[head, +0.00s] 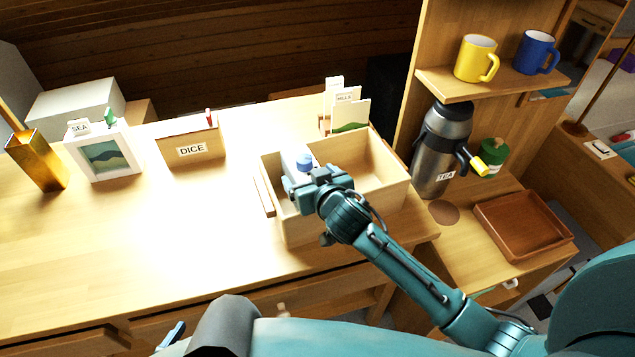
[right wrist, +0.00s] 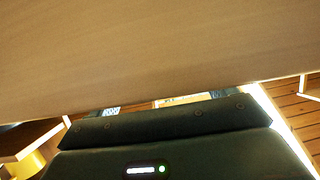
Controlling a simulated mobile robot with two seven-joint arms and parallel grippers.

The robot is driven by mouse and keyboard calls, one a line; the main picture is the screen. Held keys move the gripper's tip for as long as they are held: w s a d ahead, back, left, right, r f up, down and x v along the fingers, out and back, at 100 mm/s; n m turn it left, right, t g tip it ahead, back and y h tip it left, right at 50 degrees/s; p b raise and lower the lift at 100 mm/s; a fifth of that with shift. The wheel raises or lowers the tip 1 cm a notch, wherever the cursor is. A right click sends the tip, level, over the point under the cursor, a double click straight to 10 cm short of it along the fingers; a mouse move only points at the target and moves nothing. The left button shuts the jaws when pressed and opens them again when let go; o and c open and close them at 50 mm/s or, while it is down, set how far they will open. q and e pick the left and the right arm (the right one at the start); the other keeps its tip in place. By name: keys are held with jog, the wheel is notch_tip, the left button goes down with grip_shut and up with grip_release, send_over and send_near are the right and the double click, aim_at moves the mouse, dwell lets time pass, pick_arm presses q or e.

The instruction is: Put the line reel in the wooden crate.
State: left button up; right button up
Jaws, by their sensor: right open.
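My right gripper (head: 307,184) is over the left part of the crate and is open. A small blue and white thing (head: 304,160) shows just behind the gripper, at the crate's left part. It may be the line reel, but the gripper hides part of it and I cannot tell whether the jaws touch it. In the right wrist view a plain wooden surface (right wrist: 150,50) fills the top.
A DICE box (head: 178,157), a picture frame (head: 105,170) and a gold vase (head: 40,172) stand at the left. A card holder (head: 346,112) is behind the crate. A TEA flask (head: 441,145) and a brown tray (head: 520,250) are at the right. The table's left middle is clear.

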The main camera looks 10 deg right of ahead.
jog(key=shift+s+r, duration=0.15)
jog(key=shift+r, duration=0.45)
jog(key=v, duration=1.1)
jog(key=s+d+f+n+g+y, duration=0.1)
jog(key=s+f+g, duration=0.1)
jog(key=s+f, duration=1.2)
jog(key=shift+d+f+g+y, duration=0.2)
jog(key=shift+f+g+y, duration=0.2)
jog(key=shift+f, duration=0.2)
jog(key=shift+s+r, duration=0.1)
